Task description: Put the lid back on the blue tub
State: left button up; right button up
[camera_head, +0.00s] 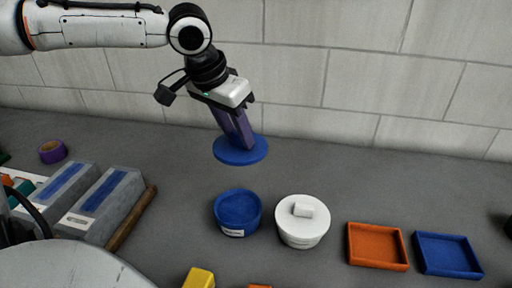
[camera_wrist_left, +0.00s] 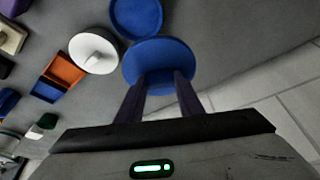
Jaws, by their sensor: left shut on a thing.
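The blue lid (camera_head: 240,152) is a flat round disc, held by my left gripper (camera_head: 238,136), whose dark fingers are shut on its upper side. In the head view the lid is up and behind the blue tub (camera_head: 236,211), apart from it. The tub is round, open at the top, with a white label on its front. In the left wrist view the lid (camera_wrist_left: 158,60) sits at the fingertips, and the tub (camera_wrist_left: 137,17) shows just beyond it. The lid's grip is hidden between the fingers. My right gripper is not in view.
A white tub with a knobbed white lid (camera_head: 302,222) stands close right of the blue tub. An orange tray (camera_head: 377,246) and a blue tray (camera_head: 447,256) lie further right. Grey boxes (camera_head: 102,204), a brown rod (camera_head: 131,218) and a purple ring (camera_head: 52,151) are left. A yellow block (camera_head: 199,278) lies in front.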

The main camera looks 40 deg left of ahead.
pick_arm(q)
jog(key=s+d+f+n+b, duration=0.1)
jog(key=f+n+b, duration=0.1)
jog(key=f, duration=0.1)
jog(key=s+d+f+n+y+b, duration=0.1)
jog(key=s+f+b, duration=0.1)
jog(key=f+b, duration=0.1)
jog(key=s+d+f+n+y+b, duration=0.1)
jog(key=s+d+f+n+b, duration=0.1)
jog(key=f, duration=0.1)
jog(key=shift+s+n, duration=0.1)
jog(key=shift+n, duration=0.2)
jog(key=shift+f+b, duration=0.65)
jog(key=shift+b, duration=0.05)
jog(key=shift+f+b, duration=0.3)
jog(key=shift+f, duration=0.15)
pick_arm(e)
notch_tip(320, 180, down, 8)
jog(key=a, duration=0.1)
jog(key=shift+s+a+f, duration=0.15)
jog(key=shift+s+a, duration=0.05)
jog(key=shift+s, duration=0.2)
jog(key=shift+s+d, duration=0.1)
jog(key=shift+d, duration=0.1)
pick_arm(q)
jog(key=shift+f+p, duration=0.1)
jog(key=shift+p, duration=0.35)
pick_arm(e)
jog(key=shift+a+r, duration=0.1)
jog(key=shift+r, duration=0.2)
